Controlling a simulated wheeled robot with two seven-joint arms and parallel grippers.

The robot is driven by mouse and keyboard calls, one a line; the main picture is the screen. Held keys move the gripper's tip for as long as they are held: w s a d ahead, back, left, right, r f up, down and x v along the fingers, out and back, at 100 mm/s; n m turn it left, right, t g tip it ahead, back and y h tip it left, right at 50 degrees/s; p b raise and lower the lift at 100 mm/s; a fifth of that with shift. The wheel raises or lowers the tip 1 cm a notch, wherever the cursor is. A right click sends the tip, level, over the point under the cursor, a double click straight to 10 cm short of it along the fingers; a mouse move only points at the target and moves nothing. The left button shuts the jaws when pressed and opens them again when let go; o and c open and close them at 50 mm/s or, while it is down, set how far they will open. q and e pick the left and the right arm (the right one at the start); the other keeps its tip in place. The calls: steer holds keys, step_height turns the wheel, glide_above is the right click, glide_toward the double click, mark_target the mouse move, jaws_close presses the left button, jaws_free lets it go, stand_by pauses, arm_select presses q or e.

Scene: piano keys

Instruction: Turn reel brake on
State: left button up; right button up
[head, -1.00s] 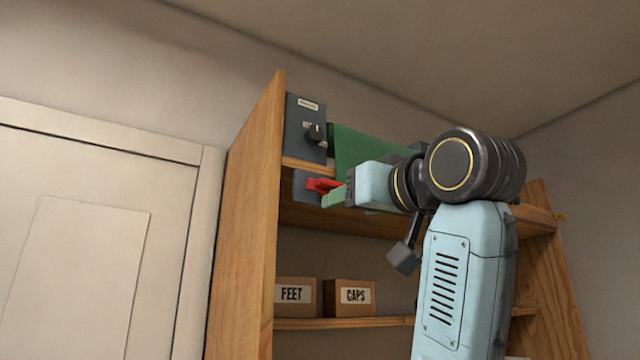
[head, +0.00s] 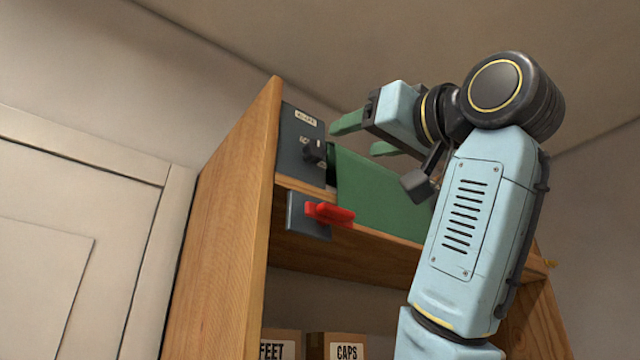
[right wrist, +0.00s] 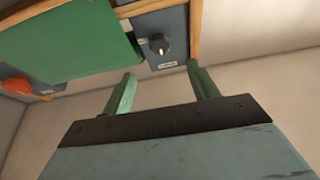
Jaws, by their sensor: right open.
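A dark grey panel (head: 302,145) with a black knob (head: 315,151) and small labels I cannot read stands on the upper shelf. In the right wrist view the knob (right wrist: 158,45) appears beyond the gap between the fingertips (right wrist: 160,69). My left gripper is not in view.
The wooden cabinet side (head: 228,225) rises at the left. A pale door (head: 75,220) is farther left.

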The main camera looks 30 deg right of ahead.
steer(key=p, duration=0.2)
glide_toward(318, 152)
steer(key=x, duration=0.3)
steer(key=p+x, duration=0.2)
steer(key=x, duration=0.3)
steer(key=shift+s+r, duration=0.1)
steer(key=shift+r, duration=0.05)
steer(key=shift+w, duration=0.45)
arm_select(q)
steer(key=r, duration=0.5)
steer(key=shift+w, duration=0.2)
arm_select(e)
steer(key=c, duration=1)
